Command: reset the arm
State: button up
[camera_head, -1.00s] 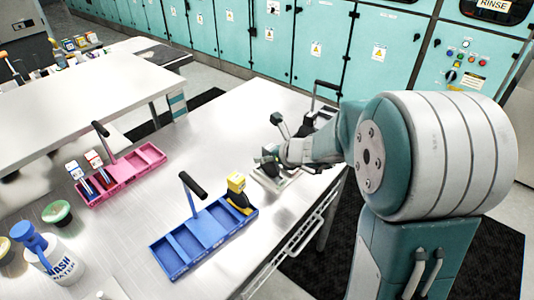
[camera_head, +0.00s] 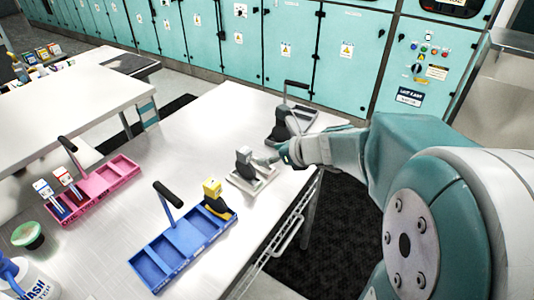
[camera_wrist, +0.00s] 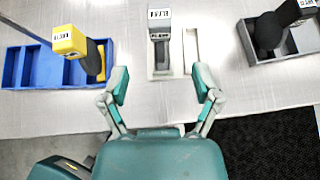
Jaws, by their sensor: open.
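My gripper (camera_wrist: 162,85) is open and empty in the wrist view, its two teal fingers spread apart over the table edge. In the head view my gripper (camera_head: 275,160) is beside a small light tray (camera_head: 238,184) that holds a grey module (camera_head: 244,160). In the wrist view the grey module (camera_wrist: 159,28) stands in the light tray (camera_wrist: 192,50), just beyond the fingertips and between their lines. The fingers do not touch it.
A blue tray (camera_head: 155,262) with a yellow-topped module (camera_head: 212,190) is at the front. A dark grey tray (camera_head: 304,113) stands behind my gripper.

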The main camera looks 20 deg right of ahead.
dwell(0.3)
jog(key=s+a+r+n+g+h, duration=0.1)
jog(key=s+a+n+g, duration=0.1)
jog(key=s+a+n, duration=0.5)
jog(key=s+a+r+n+g, duration=0.15)
jog(key=s+n, duration=0.35)
jog(key=n, duration=0.5)
jog(key=s+d+n+h, duration=0.4)
jog(key=s+n, duration=0.3)
jog(key=n, duration=0.5)
jog(key=shift+s+r+n+h, duration=0.35)
jog(key=shift+s+n+h, duration=0.05)
